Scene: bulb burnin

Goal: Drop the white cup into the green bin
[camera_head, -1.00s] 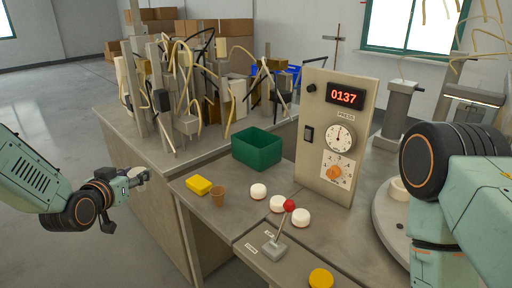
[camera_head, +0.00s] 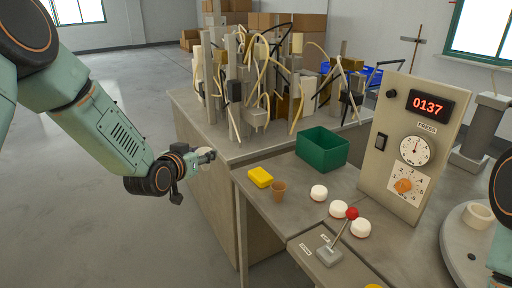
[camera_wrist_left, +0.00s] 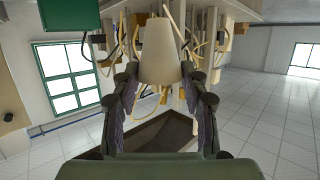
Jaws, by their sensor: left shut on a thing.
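In the left wrist view the white cup (camera_wrist_left: 160,52), cream-white and tapered, is between the two fingers of my left gripper (camera_wrist_left: 161,85), which is shut on it. In the head view the left gripper (camera_head: 198,160) is in front of the bench's left side, left of the yellow block, and a small pale part of the cup (camera_head: 207,155) shows at its tip. The green bin (camera_head: 322,150) is an open box on the bench, right of and apart from the gripper. Its inside is partly visible. My right gripper is out of view.
Several white round pieces (camera_head: 339,209), a red-knobbed lever (camera_head: 351,214) and a dial panel (camera_head: 412,150) stand to the right. A rack with cables (camera_head: 265,90) is behind.

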